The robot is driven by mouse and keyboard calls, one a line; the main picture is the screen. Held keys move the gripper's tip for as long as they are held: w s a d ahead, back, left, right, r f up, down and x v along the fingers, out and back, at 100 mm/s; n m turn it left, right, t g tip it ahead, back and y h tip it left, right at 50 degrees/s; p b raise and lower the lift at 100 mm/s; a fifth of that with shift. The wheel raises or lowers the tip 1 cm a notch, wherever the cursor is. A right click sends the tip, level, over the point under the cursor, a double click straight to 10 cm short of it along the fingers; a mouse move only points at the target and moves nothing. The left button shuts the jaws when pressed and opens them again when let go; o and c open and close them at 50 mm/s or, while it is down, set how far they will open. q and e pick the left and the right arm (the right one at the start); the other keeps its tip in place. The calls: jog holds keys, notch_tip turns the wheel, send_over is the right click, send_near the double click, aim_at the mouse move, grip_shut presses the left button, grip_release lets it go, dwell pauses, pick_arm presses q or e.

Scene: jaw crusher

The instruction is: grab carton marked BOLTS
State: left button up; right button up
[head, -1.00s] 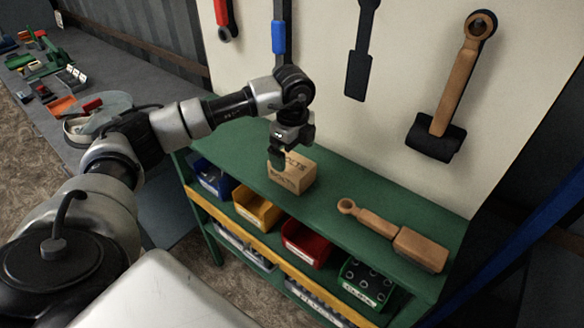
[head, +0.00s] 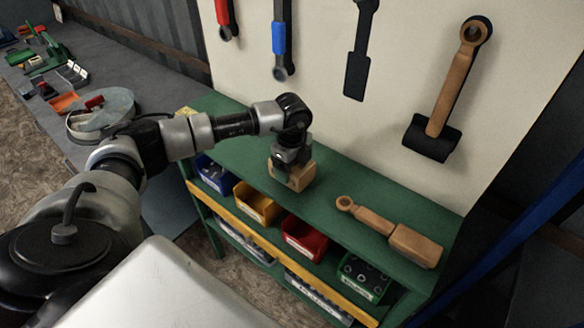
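The carton (head: 299,179) is a small light-brown box on the green top shelf of the rack, near its middle. Its BOLTS lettering is mostly covered by my gripper now. My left gripper (head: 281,172) points down right at the carton, its fingers overlapping the box's front and top. Whether the fingers are open or closed on the carton cannot be made out. My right gripper is not in view.
A wooden mallet (head: 415,246) lies on the green shelf (head: 345,185) to the right. Blue (head: 214,174), yellow (head: 256,204), red (head: 304,238) and green (head: 362,277) bins sit below. Tools hang on the pale board (head: 330,110) behind.

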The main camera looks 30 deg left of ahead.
pick_arm(q)
jog(key=shift+w, duration=0.1)
jog(key=c, duration=0.6)
jog(key=shift+r, duration=0.1)
